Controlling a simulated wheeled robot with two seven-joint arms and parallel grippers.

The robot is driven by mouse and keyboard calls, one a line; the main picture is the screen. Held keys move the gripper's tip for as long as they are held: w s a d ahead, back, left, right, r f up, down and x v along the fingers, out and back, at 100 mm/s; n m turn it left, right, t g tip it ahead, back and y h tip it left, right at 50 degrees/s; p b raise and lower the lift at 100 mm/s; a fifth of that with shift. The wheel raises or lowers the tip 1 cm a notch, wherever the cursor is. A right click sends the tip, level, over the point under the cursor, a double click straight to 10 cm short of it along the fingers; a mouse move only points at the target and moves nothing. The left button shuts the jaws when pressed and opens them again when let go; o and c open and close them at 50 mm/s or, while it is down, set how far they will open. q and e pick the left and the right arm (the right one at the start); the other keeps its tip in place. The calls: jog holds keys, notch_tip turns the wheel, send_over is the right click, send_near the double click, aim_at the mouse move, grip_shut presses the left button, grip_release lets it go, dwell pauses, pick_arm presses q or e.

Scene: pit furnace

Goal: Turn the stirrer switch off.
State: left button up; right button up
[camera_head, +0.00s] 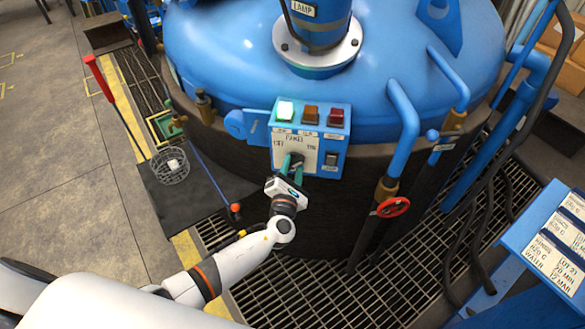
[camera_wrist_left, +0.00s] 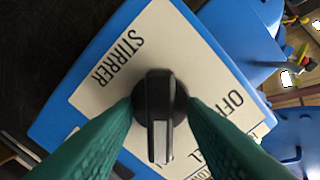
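The stirrer switch is a black round knob (camera_wrist_left: 160,105) with a raised ridge and a light pointer face. It sits on a cream plate (camera_wrist_left: 110,85) marked STIRRER and OFF. The pointer face lies toward the bottom of the left wrist view, not at the OFF lettering. In the head view the blue control box (camera_head: 348,118) is on the furnace, and the gripper mostly hides the knob. My left gripper (camera_head: 292,161) has its green fingers on either side of the knob, with gaps beside the ridge. Contact with the knob's round sides cannot be told. My right gripper is not in view.
White, amber and red lamps line the box top, with a small black LAMP switch (camera_head: 331,159) beside the cream plate. A blue pipe (camera_head: 404,140) with a red handwheel (camera_head: 393,207) stands close right. A wire basket (camera_head: 171,166) is left. Grating lies below.

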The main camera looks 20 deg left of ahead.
pick_arm(q)
jog(key=shift+c, duration=0.4)
grip_shut()
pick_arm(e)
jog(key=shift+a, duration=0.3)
